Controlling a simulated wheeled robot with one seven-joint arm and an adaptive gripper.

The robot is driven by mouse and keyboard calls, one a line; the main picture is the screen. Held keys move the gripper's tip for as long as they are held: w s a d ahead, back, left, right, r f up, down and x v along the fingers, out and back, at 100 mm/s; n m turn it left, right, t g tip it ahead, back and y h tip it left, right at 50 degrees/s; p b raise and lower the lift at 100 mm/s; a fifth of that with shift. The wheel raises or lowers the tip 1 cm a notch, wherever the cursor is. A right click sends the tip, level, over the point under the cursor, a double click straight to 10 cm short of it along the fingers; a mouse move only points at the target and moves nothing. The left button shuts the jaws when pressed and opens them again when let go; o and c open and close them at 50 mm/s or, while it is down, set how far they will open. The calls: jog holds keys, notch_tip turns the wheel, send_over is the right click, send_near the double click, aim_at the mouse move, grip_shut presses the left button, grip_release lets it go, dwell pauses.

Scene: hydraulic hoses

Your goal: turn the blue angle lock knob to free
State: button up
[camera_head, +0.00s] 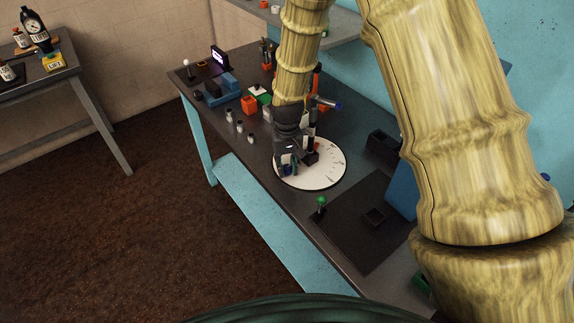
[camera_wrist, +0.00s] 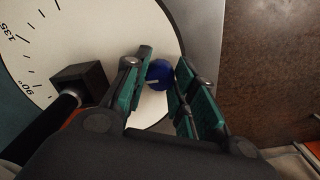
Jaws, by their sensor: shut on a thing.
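The blue angle lock knob (camera_wrist: 158,73) is round, with a short pale line on its top, and sits by the edge of the white dial plate (camera_wrist: 178,25). My gripper (camera_wrist: 164,64) has its green-padded fingers on either side of the knob and is shut on it. In the head view my gripper (camera_head: 287,168) points down at the left part of the dial plate (camera_head: 330,175) and mostly hides the knob. The dial carries black degree marks, with 90 and 135 readable in the wrist view.
A black block (camera_wrist: 80,84) on a rod is left of my fingers. On the bench, a green-topped lever (camera_head: 320,203) stands on a dark mat in front of the dial. A black box (camera_head: 383,147) is at right.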

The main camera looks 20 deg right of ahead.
aim_at(287, 167)
jog(key=shift+s+f, duration=0.2)
jog(key=o, duration=1)
jog(key=shift+w, duration=0.1)
jog(key=shift+o, duration=0.2)
jog(key=shift+r, duration=0.1)
jog(key=shift+w+r, duration=0.15)
jog(key=shift+r, duration=0.45)
notch_tip(287, 167, up, 11)
